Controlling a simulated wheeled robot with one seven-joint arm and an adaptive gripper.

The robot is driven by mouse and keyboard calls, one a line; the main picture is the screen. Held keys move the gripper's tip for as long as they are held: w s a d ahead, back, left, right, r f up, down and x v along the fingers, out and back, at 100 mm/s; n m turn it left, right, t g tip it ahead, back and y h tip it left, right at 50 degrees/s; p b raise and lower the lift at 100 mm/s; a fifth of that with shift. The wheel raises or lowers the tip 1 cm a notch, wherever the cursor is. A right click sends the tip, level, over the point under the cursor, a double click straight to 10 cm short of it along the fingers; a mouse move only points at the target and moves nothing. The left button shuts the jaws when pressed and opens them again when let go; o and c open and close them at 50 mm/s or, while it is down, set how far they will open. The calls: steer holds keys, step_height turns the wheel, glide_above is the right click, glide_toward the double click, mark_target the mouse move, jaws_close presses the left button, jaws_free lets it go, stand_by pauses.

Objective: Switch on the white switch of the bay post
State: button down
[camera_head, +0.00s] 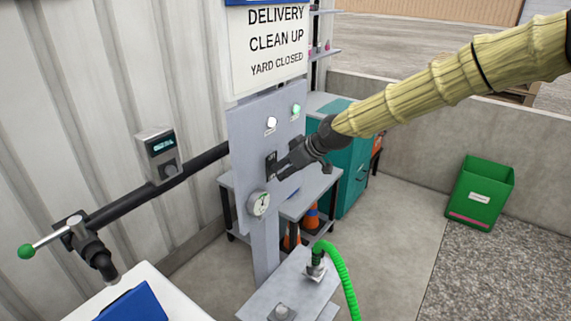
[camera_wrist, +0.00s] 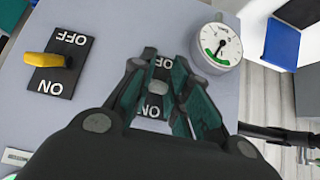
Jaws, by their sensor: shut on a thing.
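The bay post (camera_head: 245,140) is a grey upright panel with a dark switch plate (camera_head: 271,163) on its front. My gripper (camera_head: 279,171) reaches this plate from the right. In the wrist view, the fingers of my gripper (camera_wrist: 166,62) are over a dark plate (camera_wrist: 152,112) marked OFF at the picture's top and ON below. They are shut on the white switch, which is mostly hidden between them; its position cannot be told. A second plate with a yellow switch (camera_wrist: 40,64) is to the left in the wrist view, apart from my gripper.
A round gauge (camera_head: 259,204) is below the switch plate. A white lamp (camera_head: 271,123) and a green lamp (camera_head: 296,110) are above it. A black pipe (camera_head: 130,200) runs behind the post. A green hose (camera_head: 338,270) rises from a low block. A green bin (camera_head: 482,192) stands right.

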steer(key=shift+s+a+g+h+p, duration=0.15)
steer(key=shift+g+h+p, duration=0.15)
steer(key=shift+h+p, duration=0.25)
steer(key=c, duration=1.4)
jaws_free()
steer(key=shift+o, duration=0.2)
steer(key=shift+r, duration=0.2)
steer(key=v, duration=1.1)
steer(key=shift+d+r, duration=0.25)
steer(key=shift+d, duration=0.1)
